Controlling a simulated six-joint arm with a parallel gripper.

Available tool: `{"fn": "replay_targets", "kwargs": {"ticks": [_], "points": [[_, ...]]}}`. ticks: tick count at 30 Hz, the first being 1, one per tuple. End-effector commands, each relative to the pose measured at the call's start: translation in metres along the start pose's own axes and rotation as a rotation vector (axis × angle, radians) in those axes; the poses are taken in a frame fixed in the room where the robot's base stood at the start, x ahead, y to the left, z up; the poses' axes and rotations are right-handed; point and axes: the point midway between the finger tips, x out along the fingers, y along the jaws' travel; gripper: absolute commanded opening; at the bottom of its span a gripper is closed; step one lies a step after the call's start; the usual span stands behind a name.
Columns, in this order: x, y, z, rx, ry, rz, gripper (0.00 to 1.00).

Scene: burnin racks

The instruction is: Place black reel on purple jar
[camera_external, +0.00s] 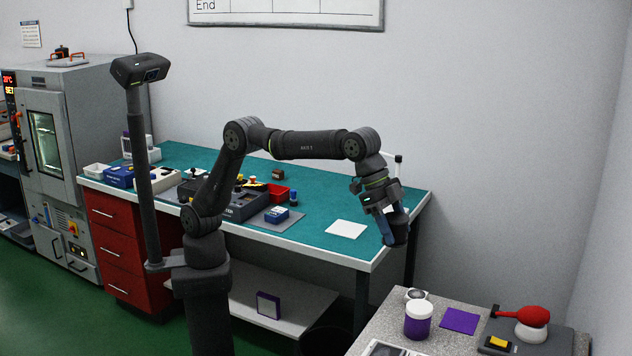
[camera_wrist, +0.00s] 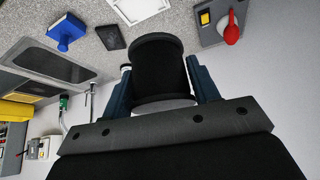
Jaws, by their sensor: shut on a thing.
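My gripper (camera_external: 388,222) is shut on the black reel (camera_external: 398,236), holding it in the air beyond the right end of the green bench. In the wrist view the black reel (camera_wrist: 158,72) sits between the two blue fingers of my gripper (camera_wrist: 160,84). The purple jar (camera_external: 418,321), with a white lid, stands upright on the speckled counter at the lower right. The reel is above the jar's level and slightly left of it in the picture, clearly apart from it. I cannot make out the jar in the wrist view.
On the speckled counter, a small round metallic item (camera_external: 416,294) is just behind the jar. A white-framed panel (camera_external: 386,348) lies in front.

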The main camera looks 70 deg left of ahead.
Motion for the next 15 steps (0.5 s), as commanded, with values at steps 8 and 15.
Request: {"fn": "replay_targets", "kwargs": {"ticks": [8,15], "points": [[0.023,0.015,0.016,0.021,0.000,0.012,0.24],[0.068,0.015,0.041,0.021,-0.002,0.012,0.24]]}}
